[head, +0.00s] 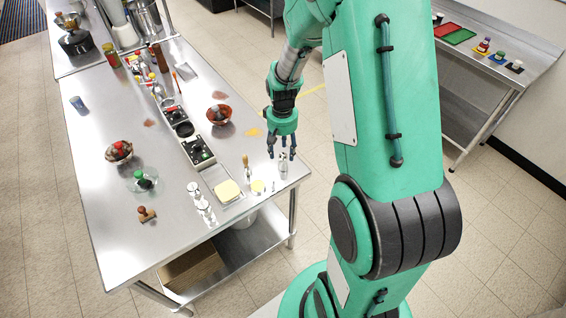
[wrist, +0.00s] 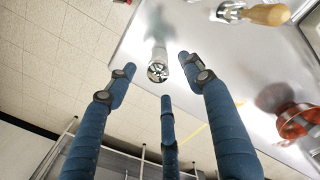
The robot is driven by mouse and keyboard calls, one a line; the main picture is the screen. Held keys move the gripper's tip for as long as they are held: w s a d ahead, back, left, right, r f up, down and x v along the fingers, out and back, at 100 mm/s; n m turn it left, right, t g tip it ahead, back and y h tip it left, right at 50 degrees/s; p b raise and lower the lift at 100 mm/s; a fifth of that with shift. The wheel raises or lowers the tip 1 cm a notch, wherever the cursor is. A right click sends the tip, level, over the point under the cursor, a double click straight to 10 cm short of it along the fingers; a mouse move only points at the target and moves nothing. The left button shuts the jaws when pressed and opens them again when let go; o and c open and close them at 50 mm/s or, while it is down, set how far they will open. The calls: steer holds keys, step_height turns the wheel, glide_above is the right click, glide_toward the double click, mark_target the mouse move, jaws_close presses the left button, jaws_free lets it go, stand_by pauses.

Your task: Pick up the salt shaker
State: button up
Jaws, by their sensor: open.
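A small, shiny metal-and-clear shaker, which looks like the salt shaker (head: 283,168), stands near the right edge of the steel table in the head view. It also shows in the wrist view (wrist: 158,66), ahead of the fingers, with its round top toward the camera. My gripper (head: 281,151) is just above and beside it, fingers pointing down. In the wrist view my gripper (wrist: 160,76) has its blue fingers spread, with the shaker seen between the tips. Nothing is held. Whether any finger touches the shaker cannot be told.
Several silvery shakers (head: 203,206) stand near the front left of a tray (head: 222,197). The table's right edge is close to the shaker, with open floor beyond.

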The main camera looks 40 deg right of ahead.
mark_target(283, 154)
steer(key=shift+s+f+b, duration=0.1)
steer(key=shift+f+b, duration=0.5)
steer(key=shift+f, duration=2.05)
steer(key=c, duration=1.3)
steer(key=shift+r, duration=0.2)
steer(key=shift+r, duration=0.55)
step_height(283, 154, up, 2)
steer(key=shift+r+p, duration=0.1)
steer(key=shift+p, duration=0.4)
steer(key=s+a, duration=0.1)
steer(key=s, duration=0.4)
steer(key=s+a+r+p, duration=0.1)
steer(key=s+a, duration=0.1)
steer(key=s, duration=0.3)
steer(key=s+a, duration=0.2)
steer(key=s, duration=0.3)
steer(key=shift+a+r, duration=0.2)
